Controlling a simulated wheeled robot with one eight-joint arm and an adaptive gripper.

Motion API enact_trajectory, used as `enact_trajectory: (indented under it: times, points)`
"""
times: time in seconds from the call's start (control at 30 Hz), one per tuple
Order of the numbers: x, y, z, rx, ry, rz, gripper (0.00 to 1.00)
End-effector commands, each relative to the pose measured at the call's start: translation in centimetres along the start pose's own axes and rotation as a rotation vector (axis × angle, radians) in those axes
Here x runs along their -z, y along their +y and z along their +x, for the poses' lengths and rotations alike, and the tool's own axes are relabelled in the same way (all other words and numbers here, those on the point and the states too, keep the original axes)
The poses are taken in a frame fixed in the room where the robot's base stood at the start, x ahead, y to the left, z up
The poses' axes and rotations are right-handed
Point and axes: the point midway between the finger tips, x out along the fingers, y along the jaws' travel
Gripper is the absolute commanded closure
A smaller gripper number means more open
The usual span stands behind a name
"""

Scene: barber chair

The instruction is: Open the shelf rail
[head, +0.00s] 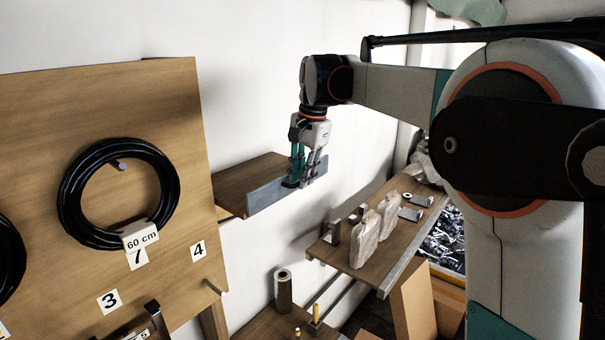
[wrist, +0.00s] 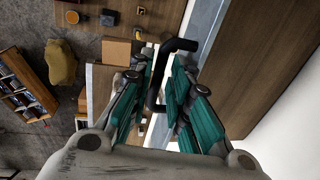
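The shelf rail (head: 265,194) is a grey strip along the front edge of a wooden wall shelf (head: 240,178) in the head view. In the wrist view the grey rail (wrist: 207,30) runs beside the brown shelf board (wrist: 262,55). A black C-shaped handle (wrist: 158,75) stands out from the rail. My gripper (head: 300,182) is at the right part of the rail. In the wrist view my gripper (wrist: 154,95) is open, with its teal fingers on either side of the handle's bar. A gap shows between the left finger and the bar; contact on the right is unclear.
A wooden board (head: 60,190) with black hose coils (head: 75,195) stands at left. A lower shelf (head: 350,262) holds wrapped packages (head: 366,240) and small metal parts. A roll (head: 283,290) stands below the rail. The white wall is close behind the shelf.

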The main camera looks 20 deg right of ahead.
Motion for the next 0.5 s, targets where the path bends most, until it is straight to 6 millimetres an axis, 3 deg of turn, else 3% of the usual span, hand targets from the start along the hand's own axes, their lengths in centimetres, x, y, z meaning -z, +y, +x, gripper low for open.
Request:
enact_trajectory:
  times: [0.07, 0.5]
  points:
    - [0.00, 0.00, -0.01, 0.000, 0.000, 0.000, 1.00]
    - [0.05, 0.42, 0.21, 0.039, 0.001, 0.001, 1.00]
